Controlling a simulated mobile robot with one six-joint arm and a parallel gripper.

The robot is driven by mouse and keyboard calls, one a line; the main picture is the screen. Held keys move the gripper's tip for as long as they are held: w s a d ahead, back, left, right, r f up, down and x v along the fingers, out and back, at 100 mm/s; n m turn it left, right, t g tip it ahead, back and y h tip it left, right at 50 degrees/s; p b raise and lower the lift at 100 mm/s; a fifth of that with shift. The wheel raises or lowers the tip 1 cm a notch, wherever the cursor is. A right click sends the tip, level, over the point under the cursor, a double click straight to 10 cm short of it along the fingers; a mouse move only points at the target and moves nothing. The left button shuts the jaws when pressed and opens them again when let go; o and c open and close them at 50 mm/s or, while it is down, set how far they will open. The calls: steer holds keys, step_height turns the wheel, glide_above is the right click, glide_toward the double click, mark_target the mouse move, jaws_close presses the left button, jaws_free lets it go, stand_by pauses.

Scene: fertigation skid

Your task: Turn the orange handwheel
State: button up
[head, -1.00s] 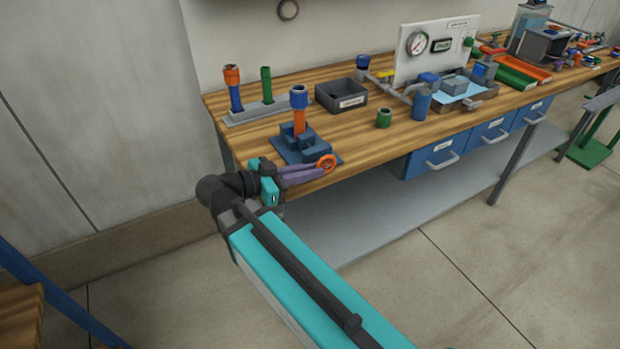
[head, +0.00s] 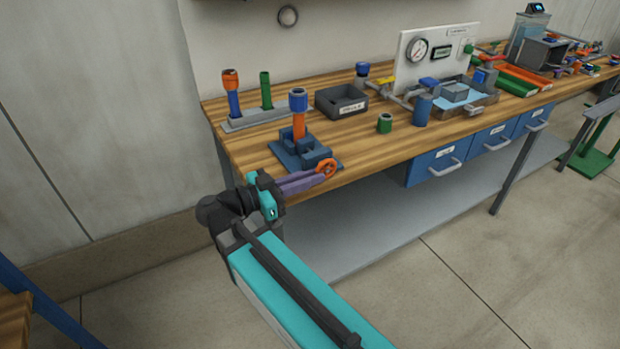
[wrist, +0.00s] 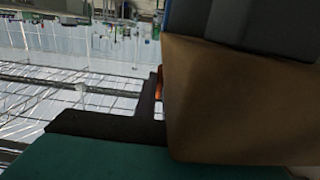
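The orange handwheel (head: 326,168) is a small ring at the bench's front edge, in front of the blue fixture (head: 303,152). My gripper (head: 318,176) comes in from the left along the front edge. Its purple fingers lie close together and their tips reach the near side of the wheel. Whether they clamp the rim, I cannot tell. In the wrist view a thin orange strip (wrist: 160,84) shows beside a dark finger part. A brown block covers much of that view and hides the wheel and fingertips.
A blue-capped orange post (head: 299,122) stands on the fixture just behind my gripper. A grey bin (head: 340,101), a green cap (head: 384,123) and a blue cylinder (head: 422,110) stand further right on the wooden bench (head: 245,152). Blue drawers (head: 436,166) hang below. The floor in front is clear.

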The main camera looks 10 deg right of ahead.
steer(key=o, duration=0.4)
steer(key=shift+o, duration=0.2)
steer(key=b+v, duration=0.1)
steer(key=v, duration=1)
steer(key=shift+w+r, duration=0.1)
steer(key=shift+a+r+p, duration=0.2)
steer(key=shift+a+p, duration=0.05)
steer(key=shift+p, duration=0.25)
steer(key=p+v, duration=0.2)
steer(key=p, duration=0.1)
steer(key=shift+p, duration=0.4)
steer(key=shift+s+a+f, duration=0.15)
steer(key=shift+s, duration=0.05)
